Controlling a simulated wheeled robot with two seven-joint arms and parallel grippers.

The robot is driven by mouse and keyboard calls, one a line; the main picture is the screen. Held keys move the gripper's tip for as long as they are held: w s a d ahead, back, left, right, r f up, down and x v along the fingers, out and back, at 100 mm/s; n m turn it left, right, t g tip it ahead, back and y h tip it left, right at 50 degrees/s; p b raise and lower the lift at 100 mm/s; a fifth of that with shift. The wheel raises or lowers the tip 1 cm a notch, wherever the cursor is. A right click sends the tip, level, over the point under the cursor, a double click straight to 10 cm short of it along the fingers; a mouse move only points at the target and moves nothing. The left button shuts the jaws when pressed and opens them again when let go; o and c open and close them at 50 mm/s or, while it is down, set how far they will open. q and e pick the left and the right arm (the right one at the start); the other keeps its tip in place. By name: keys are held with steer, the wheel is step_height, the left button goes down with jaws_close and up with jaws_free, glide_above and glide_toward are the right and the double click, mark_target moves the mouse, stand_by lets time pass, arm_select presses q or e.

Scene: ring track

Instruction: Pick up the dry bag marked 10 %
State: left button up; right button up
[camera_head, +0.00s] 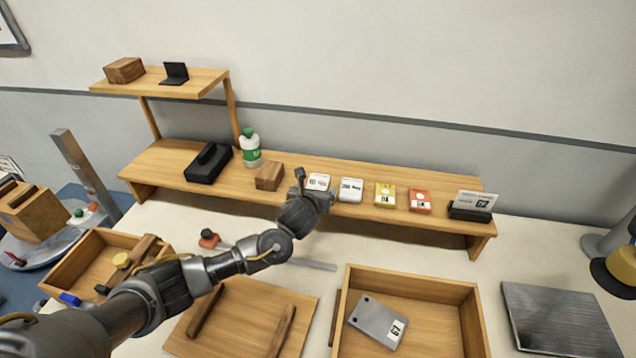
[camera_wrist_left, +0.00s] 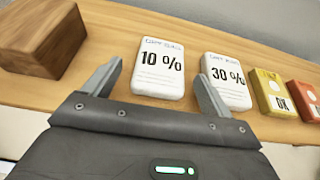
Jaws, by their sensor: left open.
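The dry bag marked 10 % (camera_wrist_left: 159,72) is a white packet with black print, lying on the wooden shelf. It also shows in the head view (camera_head: 318,181), partly covered by my left gripper. My left gripper (camera_head: 304,180) is open, with its two fingers (camera_wrist_left: 158,82) apart in the wrist view and the 10 % bag between and just beyond them. It does not appear to hold anything. A similar white bag marked 30 % (camera_wrist_left: 227,82) lies to its right and also shows in the head view (camera_head: 351,190). My right gripper is not in view.
A wooden block (camera_head: 269,176) lies left of the 10 % bag. A yellow packet (camera_head: 385,195) and a red packet (camera_head: 419,201) lie to the right on the same shelf (camera_head: 452,222). Below stands an open wooden tray (camera_head: 420,283) holding a grey plate.

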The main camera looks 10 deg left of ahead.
mark_target(317, 187)
arm_select(q)
steer(key=shift+x, duration=1.15)
steer(key=shift+c, duration=0.5)
steer(key=c, duration=1)
steer(key=shift+r, duration=0.2)
steer(key=shift+r, duration=0.25)
step_height(317, 187, up, 2)
steer(key=shift+r+b, duration=0.1)
steer(key=shift+b, duration=0.2)
steer(key=s+d+r+b, duration=0.2)
steer(key=s+r, duration=0.1)
steer(key=s, duration=0.1)
steer(key=s+d+r+b, duration=0.2)
steer(key=s+d+r, duration=0.1)
steer(key=s, duration=0.1)
steer(key=s+d+r+b, duration=0.2)
steer(key=s+r+b, duration=0.1)
steer(key=r, duration=0.1)
steer(key=shift+s+d, duration=0.25)
steer(key=shift+s, duration=0.15)
